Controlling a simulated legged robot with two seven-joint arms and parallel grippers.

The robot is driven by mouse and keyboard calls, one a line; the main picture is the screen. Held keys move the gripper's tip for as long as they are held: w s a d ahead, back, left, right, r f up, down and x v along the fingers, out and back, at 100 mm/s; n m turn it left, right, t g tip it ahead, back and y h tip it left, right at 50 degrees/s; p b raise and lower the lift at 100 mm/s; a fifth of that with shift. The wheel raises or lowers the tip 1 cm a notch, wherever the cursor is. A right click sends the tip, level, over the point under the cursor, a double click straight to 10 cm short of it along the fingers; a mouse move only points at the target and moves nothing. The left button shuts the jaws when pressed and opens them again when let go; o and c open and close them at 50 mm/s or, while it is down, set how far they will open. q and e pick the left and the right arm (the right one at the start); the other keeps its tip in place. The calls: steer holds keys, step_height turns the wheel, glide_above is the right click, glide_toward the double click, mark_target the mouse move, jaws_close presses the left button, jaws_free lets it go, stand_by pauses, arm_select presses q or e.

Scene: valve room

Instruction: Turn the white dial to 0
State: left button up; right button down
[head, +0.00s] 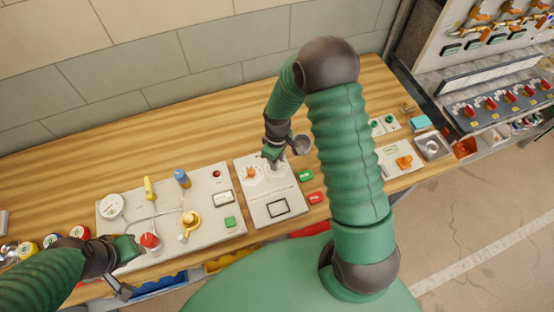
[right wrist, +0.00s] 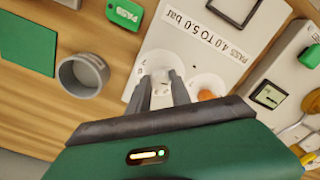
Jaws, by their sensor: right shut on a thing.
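The white dial (right wrist: 160,84) sits on a pale panel, seen in the right wrist view on a round white face with small marks. My right gripper (right wrist: 162,92) has a finger on each side of the dial and is shut on it. Which number the dial points to cannot be read. In the head view my right gripper (head: 270,158) comes down onto the panel (head: 275,190) from above and hides the dial. My left gripper (head: 126,272) is at the lower left, near the red knob; its finger gap does not show clearly.
An orange knob (head: 250,172) is on the same panel, beside the dial. A grey cup (right wrist: 82,75) and green and red tags (head: 306,175) lie nearby. A larger panel (head: 205,215) with a gauge, valves and a red knob (head: 150,241) stands to the left. Bare wood lies behind.

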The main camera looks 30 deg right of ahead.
steer(key=shift+w+n, duration=0.2)
steer(key=shift+n, duration=0.2)
steer(key=c, duration=1.5)
jaws_free()
steer(key=o, duration=0.3)
step_height(320, 180, up, 17)
steer(key=shift+w+d+f+b, duration=0.15)
steer(key=shift+b, duration=0.6)
